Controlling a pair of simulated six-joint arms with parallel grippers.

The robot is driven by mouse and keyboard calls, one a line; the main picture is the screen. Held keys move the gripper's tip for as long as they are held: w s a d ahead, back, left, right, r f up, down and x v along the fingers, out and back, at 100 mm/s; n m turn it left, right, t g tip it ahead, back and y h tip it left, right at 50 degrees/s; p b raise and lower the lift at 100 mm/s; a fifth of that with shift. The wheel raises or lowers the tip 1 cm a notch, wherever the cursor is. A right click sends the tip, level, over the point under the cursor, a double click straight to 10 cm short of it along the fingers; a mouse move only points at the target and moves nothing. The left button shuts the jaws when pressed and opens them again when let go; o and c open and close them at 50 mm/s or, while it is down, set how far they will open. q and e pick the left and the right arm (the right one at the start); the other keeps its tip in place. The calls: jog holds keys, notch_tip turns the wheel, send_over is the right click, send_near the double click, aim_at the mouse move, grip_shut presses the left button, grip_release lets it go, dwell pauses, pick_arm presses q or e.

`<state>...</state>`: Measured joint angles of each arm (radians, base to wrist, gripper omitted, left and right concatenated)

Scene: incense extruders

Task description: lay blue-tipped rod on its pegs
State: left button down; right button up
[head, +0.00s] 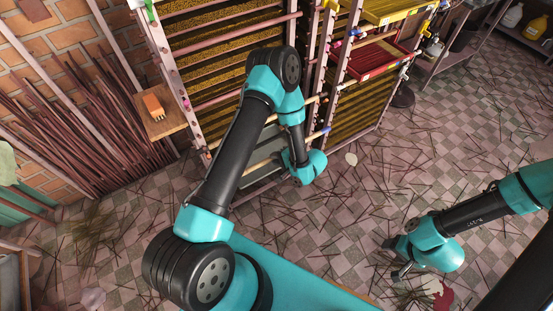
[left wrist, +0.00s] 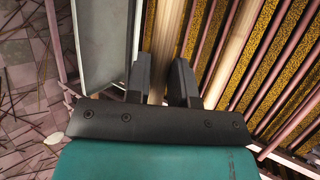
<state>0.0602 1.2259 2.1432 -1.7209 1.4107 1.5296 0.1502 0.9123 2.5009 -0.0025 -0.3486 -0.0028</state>
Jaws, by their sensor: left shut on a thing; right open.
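My left gripper (left wrist: 163,78) is shut on a pale wooden rod (left wrist: 166,45), which runs between its two dark fingers in the left wrist view. In the head view the left gripper (head: 286,158) is at the rack's lower front, mostly hidden by my own arm. A blue tip (head: 327,130) shows there just right of my wrist, at the pink rack post. Part of a pale rod (head: 258,166) shows left of the wrist. Whether the rod touches its pegs cannot be told. My right gripper (head: 392,260) is open and empty above the floor at right.
The rack (head: 210,62) holds yellow-brown trays behind pink posts. A second pale rod (left wrist: 232,45) runs beside the held one. A wooden shelf (head: 165,124) with an orange block (head: 153,106) stands at left. The tiled floor (head: 345,225) is strewn with thin sticks.

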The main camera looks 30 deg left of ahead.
pick_arm(q)
jog(key=shift+d, duration=0.1)
jog(key=s+d, duration=0.4)
jog(key=d, duration=0.3)
jog(key=s+d, duration=0.5)
jog(key=d, duration=0.3)
jog(key=shift+d, duration=0.2)
dwell(0.9)
dwell(1.0)
